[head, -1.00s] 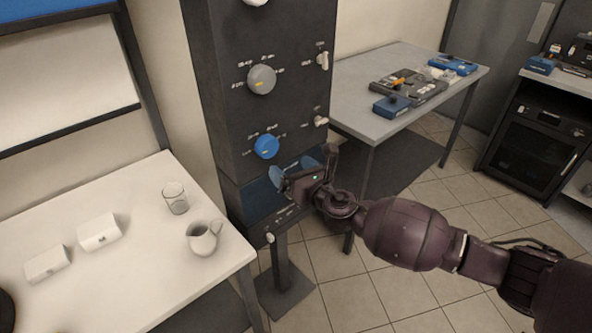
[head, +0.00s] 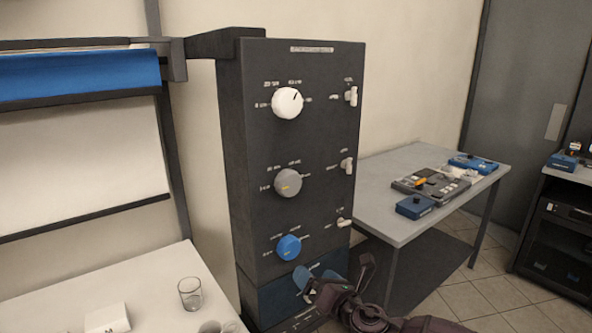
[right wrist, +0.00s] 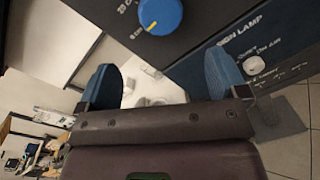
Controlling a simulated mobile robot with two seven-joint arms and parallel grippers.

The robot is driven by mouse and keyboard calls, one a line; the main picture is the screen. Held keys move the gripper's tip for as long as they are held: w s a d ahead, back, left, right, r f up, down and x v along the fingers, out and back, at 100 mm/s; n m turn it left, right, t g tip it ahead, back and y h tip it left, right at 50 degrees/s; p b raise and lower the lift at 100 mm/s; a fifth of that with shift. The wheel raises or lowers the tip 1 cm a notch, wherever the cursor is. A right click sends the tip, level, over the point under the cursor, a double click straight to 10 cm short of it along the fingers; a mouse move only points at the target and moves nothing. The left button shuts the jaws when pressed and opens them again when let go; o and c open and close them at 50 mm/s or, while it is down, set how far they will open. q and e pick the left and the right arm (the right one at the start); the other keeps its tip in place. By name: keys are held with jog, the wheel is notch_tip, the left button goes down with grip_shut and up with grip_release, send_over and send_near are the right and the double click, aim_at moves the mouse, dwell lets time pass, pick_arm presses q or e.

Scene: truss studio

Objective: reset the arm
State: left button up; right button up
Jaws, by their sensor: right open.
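My right gripper (head: 318,281) is in front of the lower part of a dark control panel (head: 230,165), just below the blue knob (head: 288,247). In the right wrist view its two blue fingertips (right wrist: 160,86) stand wide apart with nothing between them. The blue knob also shows in the right wrist view (right wrist: 160,14), ahead of the fingers and apart from them. My right arm comes in from the bottom of the head view, mostly cut off. My left gripper is not in view.
A white knob (head: 287,103), a grey knob (head: 288,183) and small switches (head: 351,95) are on the panel. A white table (head: 120,280) with a glass (head: 190,293) stands at left. A grey table (head: 400,226) with devices stands at right.

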jog(key=s+d+f+m+g+h, duration=0.1)
jog(key=s+d+f+m+h, duration=0.2)
jog(key=s+d+f+m, duration=0.3)
jog(key=s+d+f+m+g+h, duration=0.1)
jog(key=s+d+f+m+h, duration=0.2)
jog(key=s+d+f+m, duration=0.4)
jog(key=s+d+f+m+g+h, duration=0.1)
jog(key=s+d+f+m+h, duration=0.2)
jog(key=s+m, duration=1.5)
jog(key=d+f+m, duration=0.3)
jog(key=d+m, duration=0.1)
jog(key=d, duration=0.2)
jog(key=shift+d+f+h, duration=0.25)
jog(key=shift+f+h, duration=0.15)
